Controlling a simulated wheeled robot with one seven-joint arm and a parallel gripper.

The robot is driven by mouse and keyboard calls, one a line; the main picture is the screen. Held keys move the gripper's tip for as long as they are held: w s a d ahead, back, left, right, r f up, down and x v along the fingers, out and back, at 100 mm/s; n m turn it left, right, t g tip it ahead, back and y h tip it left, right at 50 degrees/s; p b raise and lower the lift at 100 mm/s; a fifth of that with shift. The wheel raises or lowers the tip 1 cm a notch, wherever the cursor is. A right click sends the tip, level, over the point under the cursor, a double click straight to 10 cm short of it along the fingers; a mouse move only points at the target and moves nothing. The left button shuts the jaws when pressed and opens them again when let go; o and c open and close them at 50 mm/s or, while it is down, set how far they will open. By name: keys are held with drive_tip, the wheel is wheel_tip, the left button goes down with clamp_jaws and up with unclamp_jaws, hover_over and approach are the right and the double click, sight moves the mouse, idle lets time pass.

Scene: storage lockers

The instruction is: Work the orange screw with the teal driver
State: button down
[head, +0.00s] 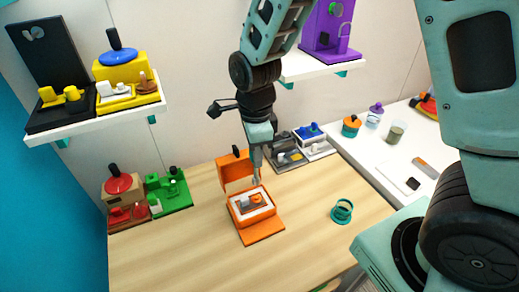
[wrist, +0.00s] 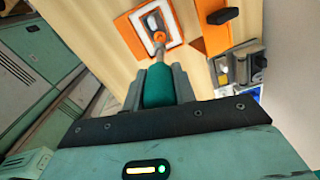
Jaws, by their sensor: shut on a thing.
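The orange box (head: 262,230) stands on the wooden table with its lid (head: 235,170) raised. The orange screw (head: 256,198) sits in the white-framed recess on top, beside a grey part. It also shows in the wrist view (wrist: 159,37). My gripper (head: 257,163) is above the box, shut on the teal driver (wrist: 158,88) by its handle. The driver's metal shaft points at the screw and its tip overlaps the screw in the wrist view. I cannot tell whether they touch. In the head view my gripper hides most of the driver.
A teal ring-shaped holder (head: 342,211) stands on the table at right. Green (head: 170,190) and red (head: 125,200) devices stand at left, a grey one (head: 285,155) behind. A white side table (head: 375,165) holds jars. Shelves hang above. The table's front is clear.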

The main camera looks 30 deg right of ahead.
sight(257, 177)
drive_tip(key=shift+r+p, duration=0.1)
drive_tip(key=shift+p, duration=0.25)
drive_tip(key=shift+n, duration=1.2)
drive_tip(key=n, duration=0.4)
drive_tip(key=shift+n, duration=0.3)
drive_tip(key=n+p, duration=0.1)
drive_tip(key=n, duration=0.5)
drive_tip(key=shift+n+p, duration=0.3)
drive_tip(key=shift+n, duration=0.1)
drive_tip(key=shift+f+n, duration=0.25)
drive_tip(key=shift+n, duration=0.35)
drive_tip(key=shift+f+b, duration=2.15)
drive_tip(key=shift+f, duration=0.55)
drive_tip(key=shift+f+b, duration=0.35)
drive_tip(key=shift+f, duration=0.25)
